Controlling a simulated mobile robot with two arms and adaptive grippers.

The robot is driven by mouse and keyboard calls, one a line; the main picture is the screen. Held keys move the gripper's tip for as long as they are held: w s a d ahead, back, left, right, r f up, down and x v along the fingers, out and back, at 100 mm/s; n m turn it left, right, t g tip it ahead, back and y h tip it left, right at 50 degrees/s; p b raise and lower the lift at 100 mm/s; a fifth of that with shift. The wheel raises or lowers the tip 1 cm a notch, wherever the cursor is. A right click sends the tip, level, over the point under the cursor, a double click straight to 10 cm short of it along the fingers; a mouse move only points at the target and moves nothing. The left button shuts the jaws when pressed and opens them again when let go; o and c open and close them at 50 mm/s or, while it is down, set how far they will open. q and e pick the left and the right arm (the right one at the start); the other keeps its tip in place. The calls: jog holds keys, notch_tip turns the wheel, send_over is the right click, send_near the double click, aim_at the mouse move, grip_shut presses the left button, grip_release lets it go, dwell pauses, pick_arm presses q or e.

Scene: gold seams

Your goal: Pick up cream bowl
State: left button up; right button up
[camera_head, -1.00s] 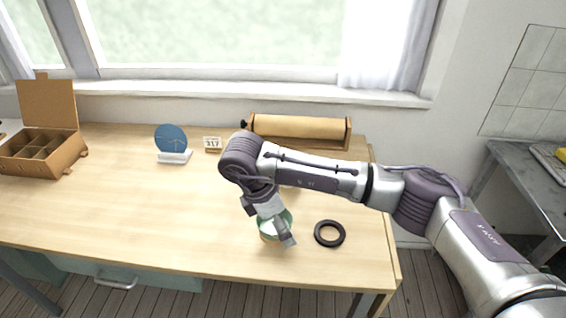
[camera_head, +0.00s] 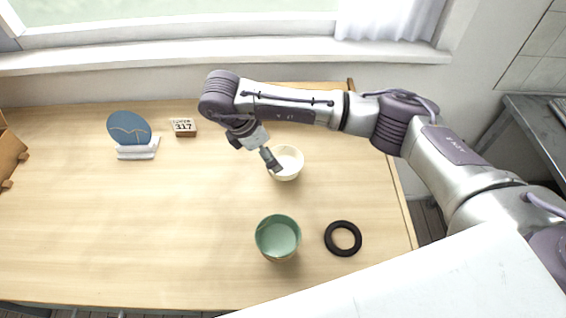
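The cream bowl (camera_head: 290,163) stands upright on the wooden table, right of centre toward the back. My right gripper (camera_head: 274,168) reaches in from the right and is at the bowl's left rim, with its tip overlapping the rim in the picture. I cannot tell whether the fingers touch the bowl or how far they are parted. The bowl's left edge is partly hidden by the gripper. My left gripper does not show.
A green bowl (camera_head: 278,238) stands nearer the front, with a black ring (camera_head: 343,238) to its right. A blue plate on a stand (camera_head: 129,129) and a small calendar block (camera_head: 184,126) are at the back left. The table's left middle (camera_head: 130,220) is clear.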

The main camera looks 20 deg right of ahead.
aim_at(286, 167)
jog(key=x, duration=0.3)
jog(key=shift+w+d+f, duration=0.15)
jog(key=shift+f, duration=0.15)
jog(key=shift+d+f+p, duration=0.1)
jog(key=shift+f+p, duration=0.1)
jog(key=shift+p, duration=0.1)
jog(key=shift+d+f, duration=0.2)
jog(key=shift+f, duration=0.05)
jog(key=p+x, duration=0.1)
jog(key=x, duration=0.2)
jog(key=shift+d+f+p, duration=0.25)
jog(key=shift+d+p, duration=0.05)
jog(key=shift+p, duration=0.05)
jog(key=shift+w+d+f, duration=0.1)
jog(key=shift+d+f, duration=0.05)
jog(key=shift+f, duration=0.25)
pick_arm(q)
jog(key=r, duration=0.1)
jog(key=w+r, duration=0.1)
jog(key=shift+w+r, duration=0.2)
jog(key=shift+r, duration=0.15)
pick_arm(e)
jog(key=shift+c, duration=0.2)
jog(key=c, duration=0.9)
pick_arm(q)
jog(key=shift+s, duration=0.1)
